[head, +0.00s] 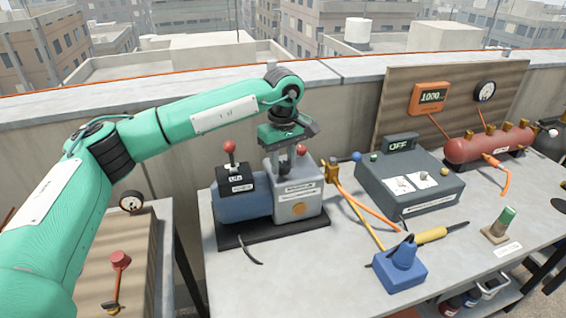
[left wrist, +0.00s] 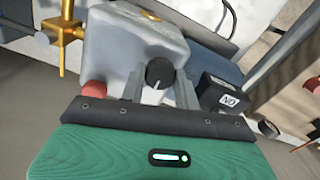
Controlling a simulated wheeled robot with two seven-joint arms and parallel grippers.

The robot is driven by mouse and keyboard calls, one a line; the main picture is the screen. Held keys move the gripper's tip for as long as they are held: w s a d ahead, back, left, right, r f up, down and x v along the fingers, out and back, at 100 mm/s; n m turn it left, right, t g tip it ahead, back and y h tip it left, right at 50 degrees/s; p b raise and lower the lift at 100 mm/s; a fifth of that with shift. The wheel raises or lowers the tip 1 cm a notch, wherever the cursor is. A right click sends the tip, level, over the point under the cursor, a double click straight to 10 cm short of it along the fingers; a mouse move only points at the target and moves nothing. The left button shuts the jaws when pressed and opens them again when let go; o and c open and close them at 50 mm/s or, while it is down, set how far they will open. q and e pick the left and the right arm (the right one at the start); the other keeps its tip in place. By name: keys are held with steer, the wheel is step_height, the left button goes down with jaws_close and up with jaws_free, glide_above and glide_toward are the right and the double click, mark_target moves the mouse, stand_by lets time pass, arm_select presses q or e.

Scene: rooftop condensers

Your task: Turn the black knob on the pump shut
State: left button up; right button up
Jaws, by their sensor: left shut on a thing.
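The pump (head: 297,208) is a grey housing with a blue motor (head: 245,207) on a black base plate, standing on the bench. The black knob (left wrist: 160,71) is on top of the housing, with a white pointer mark, and shows between my fingers in the left wrist view. My left gripper (head: 288,166) reaches down from above and is shut on the knob; its fingers (left wrist: 159,88) stand on either side of it. In the head view the fingers largely hide the knob. My right gripper is not in view.
A red-knobbed lever (head: 230,147) on a black box and a red ball (head: 301,149) stand close to the gripper. A brass valve (head: 331,171) with hoses is at the pump's right. A grey box with an OFF display (head: 401,146) and a blue tool (head: 400,266) lie further right.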

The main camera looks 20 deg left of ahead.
mark_target(283, 164)
arm_select(q)
steer(key=shift+r, duration=0.1)
stand_by(0.3)
steer(key=o, duration=1)
steer(key=shift+c, duration=0.2)
step_height(283, 164, up, 14)
steer(key=b, duration=0.1)
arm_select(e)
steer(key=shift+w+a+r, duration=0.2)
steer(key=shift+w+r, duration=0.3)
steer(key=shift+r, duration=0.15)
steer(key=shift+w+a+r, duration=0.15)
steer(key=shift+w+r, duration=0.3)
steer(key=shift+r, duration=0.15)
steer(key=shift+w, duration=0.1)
